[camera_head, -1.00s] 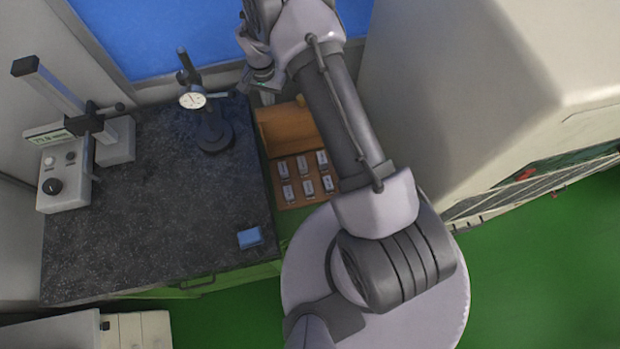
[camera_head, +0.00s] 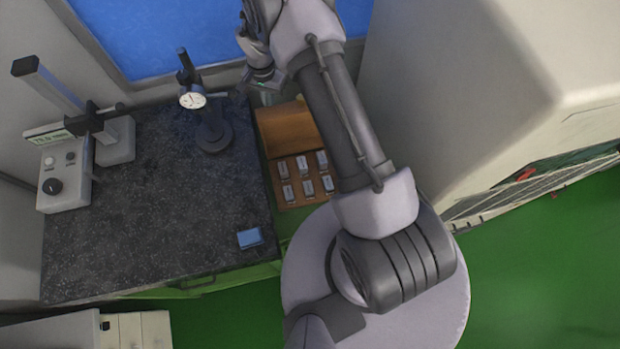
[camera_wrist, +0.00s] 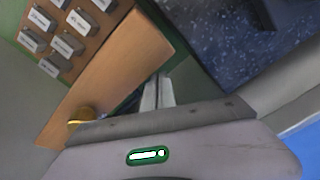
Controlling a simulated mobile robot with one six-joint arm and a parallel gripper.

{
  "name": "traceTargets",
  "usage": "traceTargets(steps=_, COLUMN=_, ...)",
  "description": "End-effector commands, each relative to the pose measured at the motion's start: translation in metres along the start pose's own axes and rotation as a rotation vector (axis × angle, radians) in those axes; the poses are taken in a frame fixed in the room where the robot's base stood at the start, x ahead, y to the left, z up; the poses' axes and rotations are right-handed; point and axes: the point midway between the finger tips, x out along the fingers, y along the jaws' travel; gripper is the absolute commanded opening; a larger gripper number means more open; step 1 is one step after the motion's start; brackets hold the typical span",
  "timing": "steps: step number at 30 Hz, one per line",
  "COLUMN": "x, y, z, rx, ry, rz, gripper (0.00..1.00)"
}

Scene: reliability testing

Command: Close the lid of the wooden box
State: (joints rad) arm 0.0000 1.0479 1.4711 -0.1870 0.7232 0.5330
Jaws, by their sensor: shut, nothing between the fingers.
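The wooden box (camera_head: 298,206) stands to the right of the dark stone table, with several labelled metal blocks in its slots. Its lid (camera_head: 287,128) is open at the far side of the box, toward the blue window. The wrist view shows the lid (camera_wrist: 118,70) as a plain wooden panel with a brass-coloured piece (camera_wrist: 82,114) at its edge, and part of the box (camera_wrist: 98,22) with its blocks. My gripper (camera_head: 267,97) is beyond the lid's far edge. In the wrist view its shut fingers (camera_wrist: 157,90) are beside the lid; contact cannot be told.
The stone table (camera_head: 150,240) holds a dial gauge stand (camera_head: 212,135), a measuring device with a display (camera_head: 65,180) and a small blue block (camera_head: 249,237). A large pale machine (camera_head: 450,90) stands close on the right. My arm covers the box's right side.

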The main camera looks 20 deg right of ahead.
Motion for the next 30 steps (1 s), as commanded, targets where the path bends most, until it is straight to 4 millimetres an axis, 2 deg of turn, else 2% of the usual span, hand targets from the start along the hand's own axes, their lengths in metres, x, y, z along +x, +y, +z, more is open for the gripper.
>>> traceTargets(steps=10, x=0.000, y=0.001, z=0.002, rx=0.000, ry=0.000, rz=0.000, gripper=0.00)
traceTargets(steps=30, x=0.001, y=0.021, z=0.037, rx=-0.001, ry=-0.001, rz=0.001, gripper=0.00)
